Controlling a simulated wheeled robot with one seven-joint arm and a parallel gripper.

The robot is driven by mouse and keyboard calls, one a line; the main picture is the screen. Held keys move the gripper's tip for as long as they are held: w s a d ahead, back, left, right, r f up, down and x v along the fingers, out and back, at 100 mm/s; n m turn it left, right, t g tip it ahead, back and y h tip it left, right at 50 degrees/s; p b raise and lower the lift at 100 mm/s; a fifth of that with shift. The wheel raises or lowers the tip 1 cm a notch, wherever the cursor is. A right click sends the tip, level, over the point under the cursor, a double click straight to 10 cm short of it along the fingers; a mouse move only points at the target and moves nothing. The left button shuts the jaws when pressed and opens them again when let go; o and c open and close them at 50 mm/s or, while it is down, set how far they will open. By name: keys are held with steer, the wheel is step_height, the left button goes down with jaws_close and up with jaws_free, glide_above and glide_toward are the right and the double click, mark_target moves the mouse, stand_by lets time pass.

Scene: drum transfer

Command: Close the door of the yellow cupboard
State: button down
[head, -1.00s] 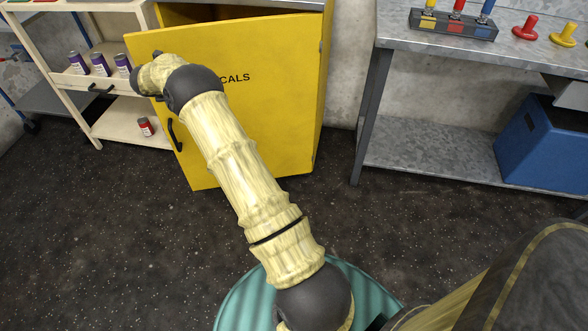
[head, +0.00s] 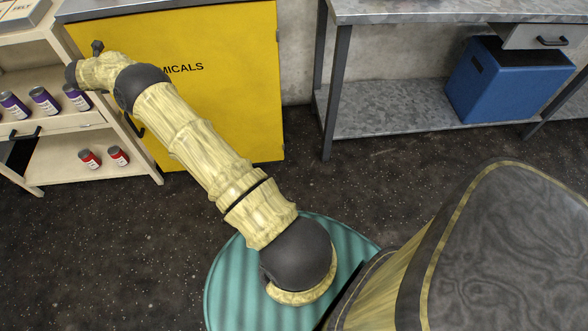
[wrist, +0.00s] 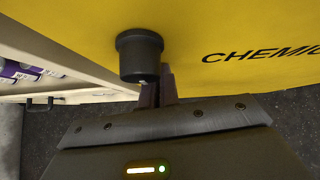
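The yellow cupboard's door (head: 225,110) faces me with its "CHEMICALS" lettering. Its top edge lies along the grey top, and no inside shows. Whether a thin gap remains at its left edge is hard to tell. The door's black handle (head: 136,126) is partly hidden behind my arm. In the wrist view the yellow door (wrist: 220,25) fills the top. My gripper (wrist: 160,86) points at the door near its left side, with its dark fingers close together and nothing seen between them. A black cylindrical part (wrist: 139,55) stands just left of the fingers.
A cream shelf unit (head: 150,165) with purple and red cans stands close on the left. A grey metal workbench (head: 333,120) with a blue box (head: 500,85) stands on the right. Dark floor lies open in front.

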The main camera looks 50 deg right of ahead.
steer(key=shift+w+d+r, duration=0.2)
steer(key=shift+d+r, duration=0.3)
steer(key=shift+d, duration=0.35)
steer(key=shift+r, duration=0.15)
steer(key=s+a+r+b, duration=0.1)
steer(key=s+a+r, duration=0.4)
steer(key=s+a, duration=0.3)
steer(key=shift+s+a+r+b, duration=0.2)
steer(key=shift+s+a+b, duration=0.1)
steer(key=shift+a, duration=0.5)
